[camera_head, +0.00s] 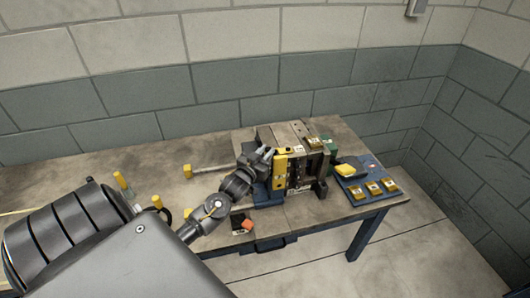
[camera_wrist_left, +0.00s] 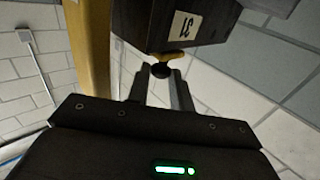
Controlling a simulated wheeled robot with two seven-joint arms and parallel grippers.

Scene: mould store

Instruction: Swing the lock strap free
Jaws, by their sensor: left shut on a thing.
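The mould (camera_head: 300,165), a block of dark and metal plates, stands on the workbench. A yellow strap-like bar (camera_head: 281,168) runs along its left side; a yellow bar (camera_wrist_left: 88,45) also shows at the left of the left wrist view. My left gripper (camera_head: 267,153) is at the mould's left side, beside the yellow bar. My right gripper is out of view.
The workbench (camera_head: 340,207) carries a blue board (camera_head: 370,167) with several yellow pieces at right. A yellow-headed mallet (camera_head: 188,171) lies behind my arm. An orange item (camera_head: 248,226) lies near the front edge. Block walls stand behind and at right.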

